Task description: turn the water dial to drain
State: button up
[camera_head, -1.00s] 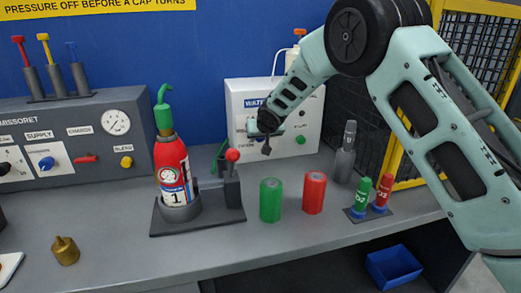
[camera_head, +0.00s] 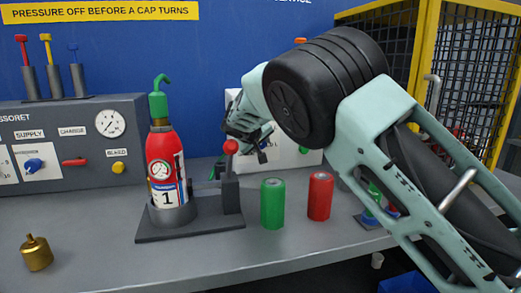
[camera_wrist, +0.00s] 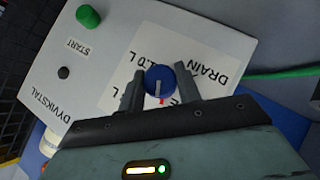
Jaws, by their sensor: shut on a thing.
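The water dial (camera_wrist: 160,80) is a round blue knob on the white water box, with a pale pointer and a red mark on the side towards my palm. My gripper (camera_wrist: 159,88) is shut on it, one finger on either side. The word DRAIN is printed upside down to the right of the knob in the wrist view; another, partly covered label lies on its left. In the head view the white box (camera_head: 308,158) is mostly behind my arm, and my gripper (camera_head: 243,143) is at its front; the dial is hidden there.
A green START button (camera_wrist: 88,16) and a black knob (camera_wrist: 64,72) are on the same panel. On the bench stand a red extinguisher (camera_head: 166,150) in its holder, a red-knobbed lever (camera_head: 231,147), a green cylinder (camera_head: 272,204) and a red cylinder (camera_head: 319,197). The front bench area is mostly clear.

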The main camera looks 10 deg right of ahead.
dwell(0.5)
jog(key=o, duration=1)
jog(key=shift+c, duration=0.2)
jog(key=v, duration=1.2)
jog(key=shift+b, duration=0.45)
jog(key=shift+f, duration=0.2)
